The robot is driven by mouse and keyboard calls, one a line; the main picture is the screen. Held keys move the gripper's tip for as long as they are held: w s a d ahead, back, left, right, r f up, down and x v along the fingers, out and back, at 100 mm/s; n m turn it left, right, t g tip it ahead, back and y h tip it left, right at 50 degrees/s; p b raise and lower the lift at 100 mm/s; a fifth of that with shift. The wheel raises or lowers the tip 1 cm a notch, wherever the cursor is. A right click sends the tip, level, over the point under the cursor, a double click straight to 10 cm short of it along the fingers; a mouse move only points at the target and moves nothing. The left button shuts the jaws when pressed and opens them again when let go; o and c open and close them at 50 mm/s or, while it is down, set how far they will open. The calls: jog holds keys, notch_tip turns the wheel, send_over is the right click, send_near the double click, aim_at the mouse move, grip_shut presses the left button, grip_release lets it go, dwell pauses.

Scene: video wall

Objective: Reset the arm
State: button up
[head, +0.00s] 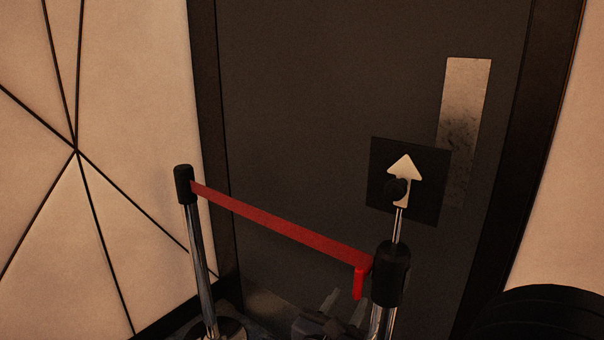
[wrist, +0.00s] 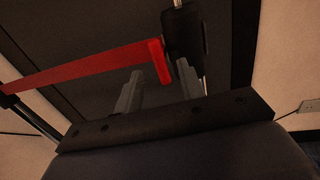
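My gripper (head: 345,304) shows low in the head view, in front of the dark door and left of the near barrier post (head: 391,275). In the wrist view my gripper (wrist: 158,84) has its two grey fingers spread apart with nothing held between them. The red belt (head: 285,230) runs from the far post (head: 196,245) to the near post, and its red end hangs down by the near post. In the wrist view the red belt (wrist: 95,68) and its hanging end are just beyond the fingertips. I cannot tell how large that gap is.
A dark door (head: 330,90) with a metal plate (head: 468,100) stands behind the barrier. A black sign with a white arrow (head: 404,168) rises from the near post. Panelled pale wall (head: 110,100) is at left. A rounded black shape fills the lower right corner.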

aim_at(358, 280)
jog(key=x, duration=0.8)
jog(key=shift+w+b, duration=0.2)
jog(key=shift+b, duration=0.2)
jog(key=shift+w, duration=0.1)
